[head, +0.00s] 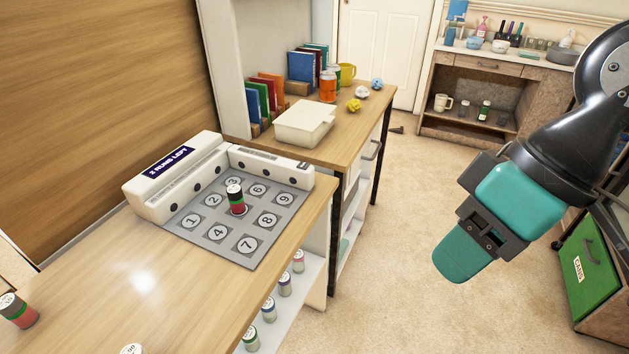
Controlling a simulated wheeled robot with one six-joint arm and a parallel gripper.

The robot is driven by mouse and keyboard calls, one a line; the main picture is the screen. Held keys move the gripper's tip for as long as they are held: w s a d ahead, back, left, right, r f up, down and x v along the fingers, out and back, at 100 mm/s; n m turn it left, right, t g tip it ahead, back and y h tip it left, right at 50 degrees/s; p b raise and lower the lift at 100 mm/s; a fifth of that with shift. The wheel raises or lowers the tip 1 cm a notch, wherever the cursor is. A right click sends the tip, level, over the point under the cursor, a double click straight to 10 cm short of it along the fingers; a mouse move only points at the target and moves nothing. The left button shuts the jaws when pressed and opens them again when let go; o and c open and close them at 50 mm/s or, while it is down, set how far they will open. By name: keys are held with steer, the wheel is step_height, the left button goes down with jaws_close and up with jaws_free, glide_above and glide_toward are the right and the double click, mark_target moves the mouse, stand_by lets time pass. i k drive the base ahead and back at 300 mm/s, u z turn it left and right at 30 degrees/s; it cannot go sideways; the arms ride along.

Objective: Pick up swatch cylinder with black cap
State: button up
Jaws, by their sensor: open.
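My gripper (463,254) is at the right, over the open floor, well apart from the cylinder and the table. It is open, and nothing shows held in it; its far finger is mostly hidden by the near teal one.
A white console (175,175) borders the mat's back edges. Several cylinders (284,284) stand on the shelf below the table. A white box (304,124), books and cans occupy the far desk. A green bin (590,268) stands at right. The floor between is clear.

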mark_target(235, 197)
steer(key=z, duration=0.35)
steer(key=i, duration=1.05)
steer(key=u, duration=2.4)
